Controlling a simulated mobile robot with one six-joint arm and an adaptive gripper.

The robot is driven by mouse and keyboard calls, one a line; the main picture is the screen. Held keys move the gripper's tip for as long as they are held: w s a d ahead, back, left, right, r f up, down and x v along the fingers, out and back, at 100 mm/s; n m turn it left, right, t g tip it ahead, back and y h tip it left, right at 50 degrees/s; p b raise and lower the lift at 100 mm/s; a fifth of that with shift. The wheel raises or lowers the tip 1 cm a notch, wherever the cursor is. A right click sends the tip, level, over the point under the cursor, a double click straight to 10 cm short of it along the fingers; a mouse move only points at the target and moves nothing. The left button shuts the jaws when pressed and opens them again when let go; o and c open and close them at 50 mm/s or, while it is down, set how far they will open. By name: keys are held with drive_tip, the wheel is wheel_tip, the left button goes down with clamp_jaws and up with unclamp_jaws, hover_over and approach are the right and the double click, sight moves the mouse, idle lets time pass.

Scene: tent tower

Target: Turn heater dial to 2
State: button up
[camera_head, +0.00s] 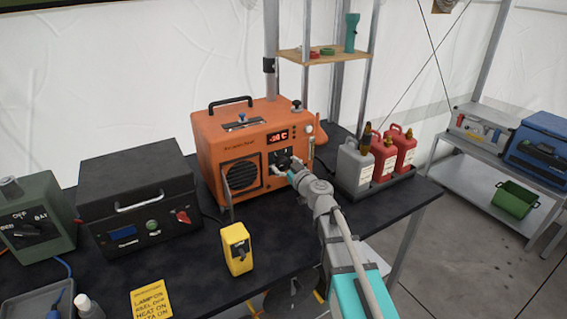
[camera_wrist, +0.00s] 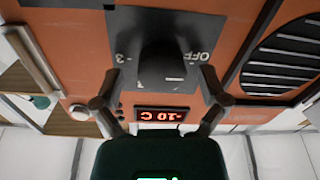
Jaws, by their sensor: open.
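The orange heater (camera_head: 240,147) stands on the black table with its front panel facing me. Its black dial (camera_wrist: 163,62) sits on a dark plate in the wrist view, which shows the panel upside down. "OFF" (camera_wrist: 203,57) and "3" (camera_wrist: 121,57) are legible on either side of the dial; the other marks are partly hidden or unclear. I cannot tell where the dial points. My gripper (camera_wrist: 160,78) is open, its fingertips apart on either side of the dial; contact is not clear. In the head view my gripper (camera_head: 285,166) covers most of the dial.
The heater's red display (camera_wrist: 163,115) reads about -10 C. A black vent grille (camera_wrist: 285,50) is beside the dial. Fuel cans (camera_head: 377,157) stand right of my arm, a black box (camera_head: 137,193) left of the heater, and a yellow device (camera_head: 237,248) in front.

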drive_tip(key=shift+w+a, duration=0.1)
drive_tip(key=c, duration=1.1)
drive_tip(key=shift+c, duration=0.2)
